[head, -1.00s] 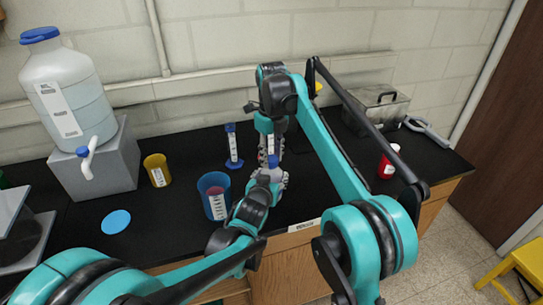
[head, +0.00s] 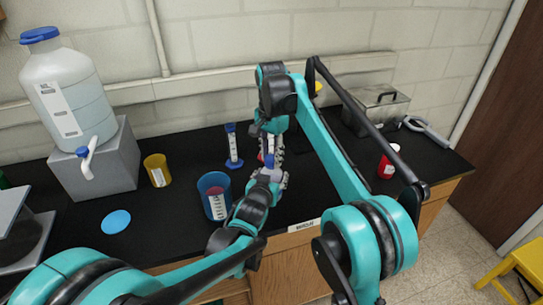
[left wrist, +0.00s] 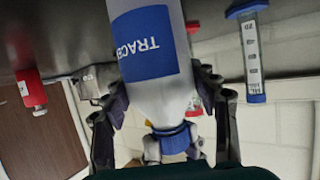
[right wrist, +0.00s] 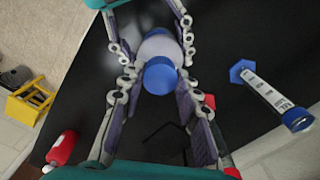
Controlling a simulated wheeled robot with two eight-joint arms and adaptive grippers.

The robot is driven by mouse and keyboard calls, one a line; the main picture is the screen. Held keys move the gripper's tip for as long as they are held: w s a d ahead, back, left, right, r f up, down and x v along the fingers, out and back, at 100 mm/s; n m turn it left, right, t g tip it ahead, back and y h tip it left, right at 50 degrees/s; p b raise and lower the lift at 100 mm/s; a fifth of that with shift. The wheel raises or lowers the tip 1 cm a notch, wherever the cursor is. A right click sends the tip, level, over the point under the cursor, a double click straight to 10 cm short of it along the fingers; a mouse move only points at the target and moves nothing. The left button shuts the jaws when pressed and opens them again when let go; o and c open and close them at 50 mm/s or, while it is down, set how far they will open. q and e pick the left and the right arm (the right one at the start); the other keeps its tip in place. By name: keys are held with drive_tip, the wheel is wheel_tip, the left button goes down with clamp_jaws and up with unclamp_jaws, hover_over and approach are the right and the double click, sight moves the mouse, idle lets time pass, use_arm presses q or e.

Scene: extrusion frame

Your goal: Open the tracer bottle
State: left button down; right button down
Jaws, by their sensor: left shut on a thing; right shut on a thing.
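The tracer bottle (left wrist: 165,95) is a pale bottle with a blue label reading "TRACE", seen inverted in the left wrist view. Its blue cap (left wrist: 172,138) shows there and in the right wrist view (right wrist: 160,75). My left gripper (head: 271,178) is shut on the bottle, its fingers on both sides of the body below the cap. My right gripper (head: 270,148) comes from above and is shut on the cap, its fingertips on either side. In the head view, the two grippers hide most of the bottle.
A blue cup (head: 213,182), a yellow cup (head: 157,162) and a blue-based cylinder (head: 232,145) stand left of my grippers on the black bench. A red bottle (head: 387,166) and a metal box (head: 378,108) are to the right. A large carboy (head: 70,90) stands far left.

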drive_tip(key=n, duration=1.6)
drive_tip(key=shift+n, duration=0.4)
drive_tip(key=n, duration=0.9)
drive_tip(key=shift+n, duration=0.3)
drive_tip(key=n, duration=0.4)
drive_tip(key=shift+n, duration=0.3)
drive_tip(key=n, duration=0.3)
drive_tip(key=shift+r+n, duration=0.1)
drive_tip(key=shift+n, duration=0.2)
drive_tip(key=shift+r, duration=0.2)
